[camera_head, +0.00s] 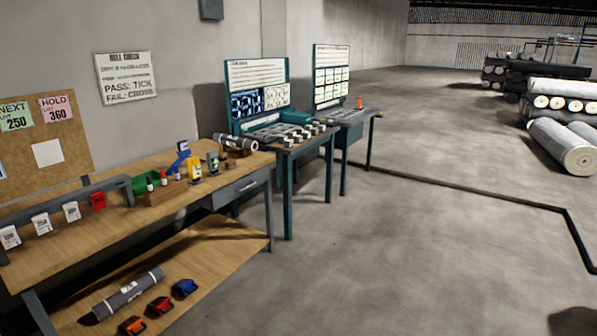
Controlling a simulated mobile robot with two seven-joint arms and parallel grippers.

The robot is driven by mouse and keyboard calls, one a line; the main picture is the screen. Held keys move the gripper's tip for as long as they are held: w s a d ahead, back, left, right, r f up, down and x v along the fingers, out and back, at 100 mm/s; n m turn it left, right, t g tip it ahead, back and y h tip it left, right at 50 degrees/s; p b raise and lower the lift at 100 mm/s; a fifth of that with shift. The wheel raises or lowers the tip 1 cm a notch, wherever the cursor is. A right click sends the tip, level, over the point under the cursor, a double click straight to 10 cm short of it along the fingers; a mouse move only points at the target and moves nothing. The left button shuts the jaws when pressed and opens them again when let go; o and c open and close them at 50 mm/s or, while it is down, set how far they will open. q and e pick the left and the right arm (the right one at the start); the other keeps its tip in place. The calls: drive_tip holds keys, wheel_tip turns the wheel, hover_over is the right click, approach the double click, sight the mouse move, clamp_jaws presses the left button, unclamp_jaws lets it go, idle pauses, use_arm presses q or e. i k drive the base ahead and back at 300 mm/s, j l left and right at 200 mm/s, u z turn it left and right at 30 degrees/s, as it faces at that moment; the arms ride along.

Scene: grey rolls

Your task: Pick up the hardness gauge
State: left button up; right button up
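Several small instruments stand on the wooden workbench (95,226), near its right half. One is a yellow device (195,170), with a blue angled tool (180,158) just left of it and a dark grey upright device (213,161) just right of it. I cannot tell for certain at this size which of these is the hardness gauge. None of them is held. Neither of my grippers shows in the head view.
A green bin (147,183) and a roll (235,143) share the bench top. Its lower shelf (215,238) holds a grey roll (128,293) and several coloured items. Teal stations (288,155) stand beyond. Large rolls (563,147) lie far right. Open concrete floor (400,260) lies right of the bench.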

sight(211, 155)
drive_tip(key=i+u, duration=0.1)
drive_tip(key=i, duration=0.6)
drive_tip(key=i+l+u, duration=0.1)
drive_tip(key=i, duration=0.6)
drive_tip(key=i+l+u, duration=0.15)
drive_tip(key=i+u, duration=0.3)
drive_tip(key=i+l+u, duration=0.25)
drive_tip(key=u, duration=0.2)
drive_tip(key=i+l+u, duration=0.3)
drive_tip(key=u, duration=0.15)
drive_tip(key=i+l+u, duration=0.2)
drive_tip(key=l+u, duration=0.3)
drive_tip(key=i+l+u, duration=0.2)
drive_tip(key=l, duration=0.2)
drive_tip(key=l+u, duration=0.25)
drive_tip(key=l, duration=0.1)
